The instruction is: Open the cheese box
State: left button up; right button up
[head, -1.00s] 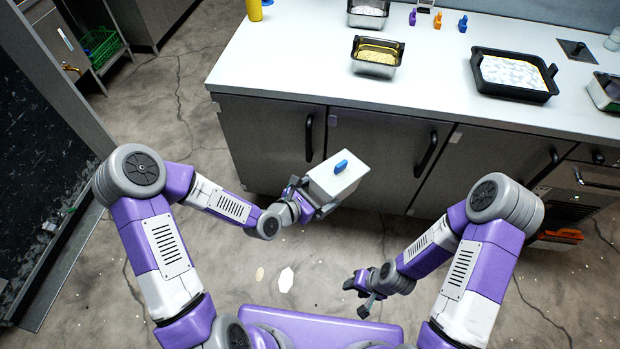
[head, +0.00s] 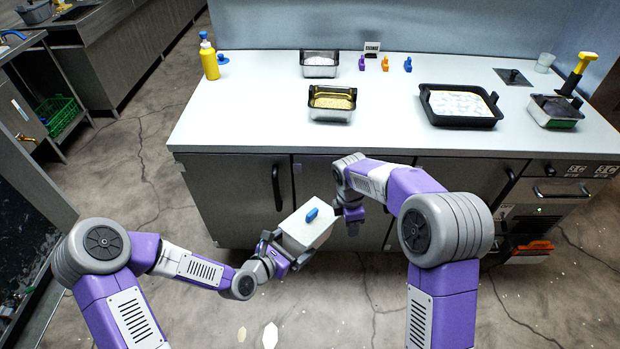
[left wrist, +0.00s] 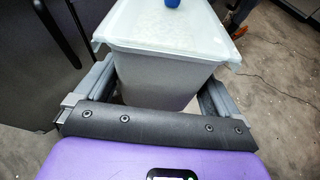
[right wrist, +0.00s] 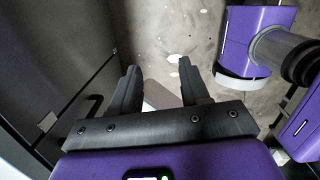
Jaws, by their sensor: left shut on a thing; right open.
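The cheese box (head: 306,234) is a white box with a closed white lid and a blue handle (head: 311,214) on top. It is held in the air in front of the counter. My left gripper (head: 283,257) is shut on the cheese box from its left side; the left wrist view shows the box (left wrist: 160,75) between the two fingers, with the handle (left wrist: 172,3) cut off at the top edge. My right gripper (head: 352,222) is just right of the box, pointing down, apart from the handle. In the right wrist view its fingers (right wrist: 158,90) are spread, with no handle seen between them.
The counter (head: 235,125) stands behind, with cabinet doors and black bar handles (head: 277,188) close to both grippers. On it are a yellow bottle (head: 209,62), a tub of yellow food (head: 332,102), a black tray (head: 460,105) and small coloured clips (head: 385,64).

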notch_tip(320, 180, up, 10)
jog(key=w+a+f+n, duration=0.1)
jog(key=w+a+n, duration=0.1)
jog(key=a+n, duration=0.15)
notch_tip(320, 180, up, 7)
jog(key=n+y, duration=0.1)
jog(key=n, duration=0.4)
send_over(311, 211)
jog(key=f, duration=1.1)
jog(key=shift+a+f, duration=0.2)
jog(key=shift+f, duration=0.05)
jog(key=shift+c, duration=0.3)
jog(key=shift+y, duration=0.3)
grip_shut()
jog(key=shift+r, duration=0.15)
jog(key=shift+w+d+r, duration=0.1)
jog(key=shift+d+r, duration=0.05)
jog(key=shift+r, duration=0.8)
jog(key=shift+r, duration=0.1)
